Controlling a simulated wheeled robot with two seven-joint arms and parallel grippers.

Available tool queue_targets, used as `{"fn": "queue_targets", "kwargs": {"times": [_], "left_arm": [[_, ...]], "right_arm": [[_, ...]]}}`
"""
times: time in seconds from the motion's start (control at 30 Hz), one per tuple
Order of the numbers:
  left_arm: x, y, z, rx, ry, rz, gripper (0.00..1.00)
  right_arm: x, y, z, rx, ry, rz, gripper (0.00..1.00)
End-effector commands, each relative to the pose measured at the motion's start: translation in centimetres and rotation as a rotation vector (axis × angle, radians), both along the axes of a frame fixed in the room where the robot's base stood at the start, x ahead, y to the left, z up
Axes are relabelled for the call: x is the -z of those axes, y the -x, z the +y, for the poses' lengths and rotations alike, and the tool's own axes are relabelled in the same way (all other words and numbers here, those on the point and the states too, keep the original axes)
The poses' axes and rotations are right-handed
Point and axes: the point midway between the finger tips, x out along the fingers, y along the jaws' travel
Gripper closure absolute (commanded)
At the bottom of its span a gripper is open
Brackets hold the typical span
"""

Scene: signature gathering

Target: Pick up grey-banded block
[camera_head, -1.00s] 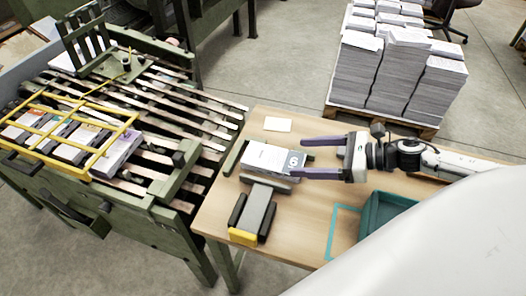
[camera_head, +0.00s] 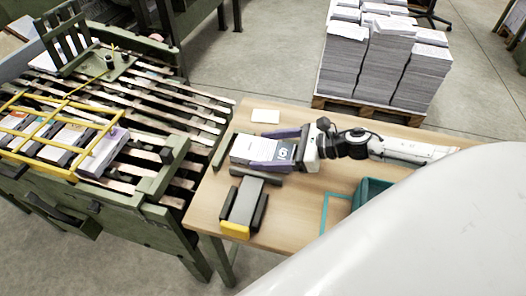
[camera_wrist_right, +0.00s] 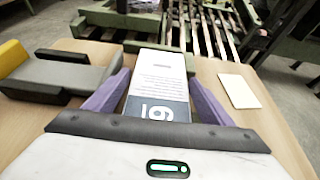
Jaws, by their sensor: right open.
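The grey-banded block (camera_head: 254,148) lies on the wooden table, a white printed stack with a dark grey band and pale digits at the end nearest my right wrist. It also shows in the right wrist view (camera_wrist_right: 157,84). My right gripper (camera_head: 260,150) is open, its two purple fingers lying along both sides of the block. In the wrist view the block lies between the fingers; I cannot tell whether either finger touches it. My left gripper is not in view.
A grey holder with a yellow end (camera_head: 242,204) lies just in front of the block. A teal tray (camera_head: 371,190) stands to the right. A pale note (camera_head: 265,116) lies behind. The green slatted machine with a yellow frame (camera_head: 62,167) adjoins at left.

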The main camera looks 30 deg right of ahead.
Motion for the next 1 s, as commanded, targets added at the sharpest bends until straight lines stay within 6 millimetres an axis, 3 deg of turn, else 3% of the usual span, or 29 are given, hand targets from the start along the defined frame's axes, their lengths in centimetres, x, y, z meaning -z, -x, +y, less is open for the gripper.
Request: {"fn": "queue_targets", "kwargs": {"times": [0.4,0.67,0.87,1.0], "left_arm": [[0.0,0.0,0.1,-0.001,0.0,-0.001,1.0],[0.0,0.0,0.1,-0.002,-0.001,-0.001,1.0],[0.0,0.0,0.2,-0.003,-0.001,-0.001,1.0],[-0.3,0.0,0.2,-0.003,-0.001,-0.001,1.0]], "right_arm": [[0.5,-0.9,0.8,0.0,0.001,0.0,0.24],[0.4,-0.9,0.8,-0.001,0.001,-0.002,0.68],[0.3,-0.9,0.8,-0.001,0.001,-0.002,0.68],[-1.2,-0.9,0.7,-0.002,0.003,-0.004,0.68]]}}
